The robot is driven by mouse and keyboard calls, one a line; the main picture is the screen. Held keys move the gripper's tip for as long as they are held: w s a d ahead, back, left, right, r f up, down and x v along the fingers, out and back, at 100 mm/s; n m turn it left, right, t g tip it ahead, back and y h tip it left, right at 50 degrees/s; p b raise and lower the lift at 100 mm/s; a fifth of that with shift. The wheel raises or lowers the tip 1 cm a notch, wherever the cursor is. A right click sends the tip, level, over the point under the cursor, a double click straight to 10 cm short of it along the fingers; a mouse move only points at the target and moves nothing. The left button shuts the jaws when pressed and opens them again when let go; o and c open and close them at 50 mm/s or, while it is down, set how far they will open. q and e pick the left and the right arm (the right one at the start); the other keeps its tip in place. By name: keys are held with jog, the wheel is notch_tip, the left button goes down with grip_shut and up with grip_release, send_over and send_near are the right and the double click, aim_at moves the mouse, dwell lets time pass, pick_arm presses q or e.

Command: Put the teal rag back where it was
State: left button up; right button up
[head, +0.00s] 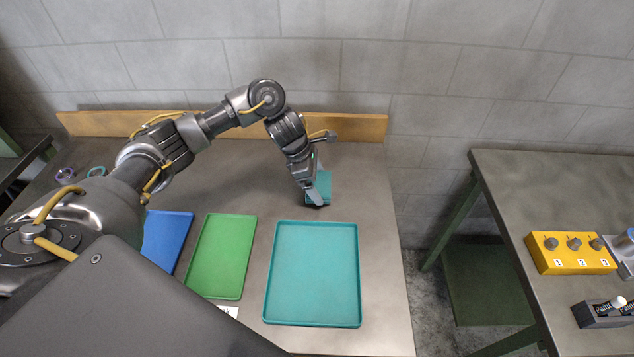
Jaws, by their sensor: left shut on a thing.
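The teal rag (325,183) is a small folded square at the back right of the grey table, behind the teal tray. My left gripper (316,203) reaches down onto the rag's left part and is shut on it. The gripper and wrist hide part of the rag. I cannot tell whether the rag touches the table or is just above it. My right gripper is not in view.
A teal tray (312,323), a green tray (222,297) and a blue tray (168,225) lie empty-looking on the table. A wooden backboard (350,127) lines the rear edge. Rings (96,171) lie at far left. Another table at right holds a yellow block (570,268).

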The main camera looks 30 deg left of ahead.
pick_arm(q)
jog(key=shift+f, duration=0.6)
jog(key=shift+f, duration=0.15)
jog(key=o, duration=0.7)
jog(key=shift+a+r, duration=0.15)
jog(key=shift+r, duration=0.35)
jog(key=v, duration=1.1)
jog(key=shift+a+r, duration=0.1)
jog(key=shift+r, duration=0.05)
jog(key=shift+s, duration=0.1)
